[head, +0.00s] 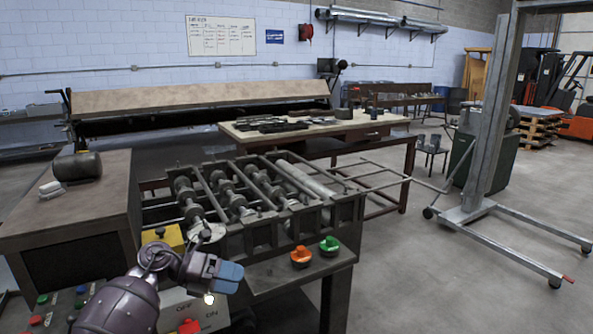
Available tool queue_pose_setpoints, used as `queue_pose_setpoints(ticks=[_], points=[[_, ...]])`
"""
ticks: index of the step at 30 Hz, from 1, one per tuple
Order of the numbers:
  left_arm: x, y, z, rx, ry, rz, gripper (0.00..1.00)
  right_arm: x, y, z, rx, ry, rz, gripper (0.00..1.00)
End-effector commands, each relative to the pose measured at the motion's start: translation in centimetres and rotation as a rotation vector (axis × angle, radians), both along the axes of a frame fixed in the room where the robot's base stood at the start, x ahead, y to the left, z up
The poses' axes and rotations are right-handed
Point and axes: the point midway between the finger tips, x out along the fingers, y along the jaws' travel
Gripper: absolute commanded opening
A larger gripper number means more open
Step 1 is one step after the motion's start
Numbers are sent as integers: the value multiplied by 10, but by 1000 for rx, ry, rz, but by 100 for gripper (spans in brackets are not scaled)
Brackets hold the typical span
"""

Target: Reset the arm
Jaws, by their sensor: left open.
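My left arm (128,300) comes in from the bottom left. My left gripper (230,275), with blue fingertips, is open and points right. It is in front of the roller forming machine (290,237), over its near left corner and above a light control box (180,304) marked OFF and ON. No object shows between the fingers. The gripper partly hides the control box and the machine's near edge. My right gripper is not in view.
An orange knob (300,256) and a green knob (329,246) stand on the machine's front ledge. A brown cabinet (120,205) stands left, a worktable (385,123) behind. A metal lift frame (480,150) stands right. Floor (430,275) is clear at front right.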

Motion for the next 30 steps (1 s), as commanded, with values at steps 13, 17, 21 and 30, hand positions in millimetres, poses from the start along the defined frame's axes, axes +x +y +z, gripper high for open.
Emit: queue_pose_setpoints(ticks=[13, 17, 21, 30], points=[[63, 16, 92, -625, 71, 416, 72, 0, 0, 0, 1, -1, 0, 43], [86, 39, 112, -831, 161, 581, 72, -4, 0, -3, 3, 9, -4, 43], [109, 70, 120, -1033, 298, 761, 72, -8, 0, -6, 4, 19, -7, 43], [143, 127, 93, -1338, 688, 1125, 72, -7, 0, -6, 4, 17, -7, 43]])
